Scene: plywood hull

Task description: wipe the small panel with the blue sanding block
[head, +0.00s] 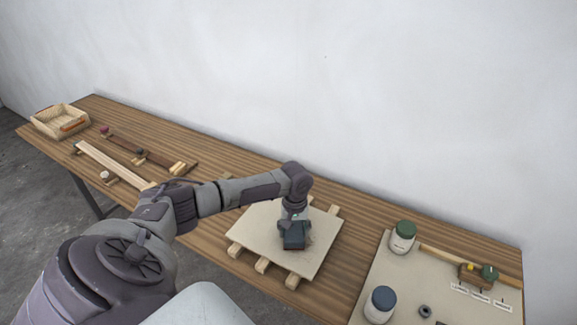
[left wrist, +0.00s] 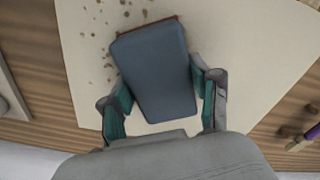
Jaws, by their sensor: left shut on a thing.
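The small panel (head: 262,228) is a pale board lying on wooden strips on the bench. My left gripper (head: 293,226) is over the panel's right part, pointing down, and shut on the blue sanding block (head: 293,240). In the left wrist view the block (left wrist: 155,72) sits between the two teal-padded fingers of the gripper (left wrist: 160,95), with a reddish edge at its far side. Brown specks (left wrist: 100,42) show on the panel (left wrist: 235,60) left of the block. I cannot tell whether the block touches the panel. My right gripper is not in view.
A board (head: 385,290) at the right carries a green-lidded jar (head: 402,237), a blue-lidded jar (head: 380,304) and small parts. Wooden strips (head: 112,165) lie nearer. A wall runs behind the bench.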

